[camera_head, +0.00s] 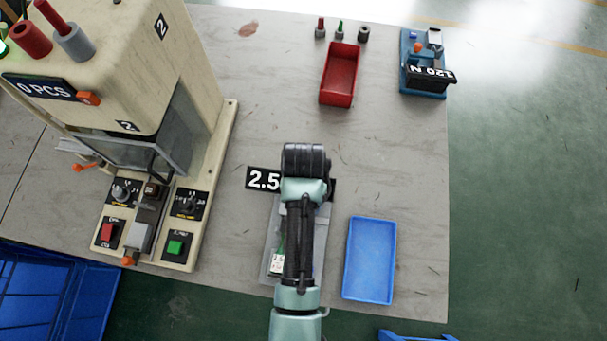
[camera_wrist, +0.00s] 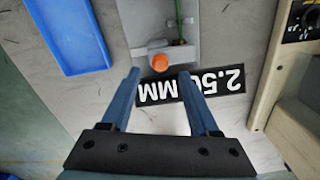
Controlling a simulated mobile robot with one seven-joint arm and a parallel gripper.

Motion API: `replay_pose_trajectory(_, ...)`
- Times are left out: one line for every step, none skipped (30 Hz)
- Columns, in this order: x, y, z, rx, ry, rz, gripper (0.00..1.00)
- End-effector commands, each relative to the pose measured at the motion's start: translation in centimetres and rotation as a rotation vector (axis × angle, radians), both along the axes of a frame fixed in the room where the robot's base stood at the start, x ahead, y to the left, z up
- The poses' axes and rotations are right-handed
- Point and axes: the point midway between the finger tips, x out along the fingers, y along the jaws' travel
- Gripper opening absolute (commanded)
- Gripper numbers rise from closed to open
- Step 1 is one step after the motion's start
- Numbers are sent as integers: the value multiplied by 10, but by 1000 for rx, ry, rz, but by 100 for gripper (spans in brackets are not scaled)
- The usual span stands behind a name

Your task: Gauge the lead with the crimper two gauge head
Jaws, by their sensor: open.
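My gripper (camera_wrist: 159,76) is open and empty in the wrist view. Its two blue fingers point toward a grey fixture (camera_wrist: 140,51) with an orange knob (camera_wrist: 160,62); the knob appears between and just past the fingertips. A green lead (camera_wrist: 179,22) lies along the fixture. In the head view my arm covers the gripper and much of the fixture (camera_head: 270,240); part of the green lead (camera_head: 282,240) shows beside the arm. A black 2.50 MM plate (camera_wrist: 229,80) lies by the fixture. Crimper two (camera_head: 125,70) is the cream machine at left. I cannot tell which part is its gauge head.
A blue tray (camera_head: 369,260) lies right of the fixture. A red tray (camera_head: 340,75) and several small coloured pieces (camera_head: 340,30) are at the back. A blue 120 N device (camera_head: 422,75) stands at back right. The table between is clear. A blue crate (camera_head: 55,290) sits lower left.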

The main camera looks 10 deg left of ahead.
Motion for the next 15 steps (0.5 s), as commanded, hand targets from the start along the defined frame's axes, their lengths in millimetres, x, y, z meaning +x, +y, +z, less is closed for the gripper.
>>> replay_pose_trajectory(-1,0,-10,-1,4,0,62)
replay_pose_trajectory(-1,0,-15,-1,3,0,62)
replay_pose_trajectory(-1,0,-22,0,3,0,62)
replay_pose_trajectory(-1,0,-26,0,2,0,62)
replay_pose_trajectory(0,0,-30,-1,1,0,62)
replay_pose_trajectory(0,0,-34,0,0,0,62)
replay_pose_trajectory(0,0,-37,0,0,0,62)
replay_pose_trajectory(0,0,-40,0,0,0,62)
replay_pose_trajectory(1,0,-43,1,-1,0,62)
replay_pose_trajectory(1,0,-44,1,-1,0,62)
replay_pose_trajectory(1,0,-46,1,-1,0,62)
replay_pose_trajectory(1,0,-47,1,-1,0,62)
replay_pose_trajectory(1,0,-48,0,-2,0,62)
replay_pose_trajectory(1,0,-48,0,-2,0,62)
replay_pose_trajectory(1,0,-48,0,-3,0,62)
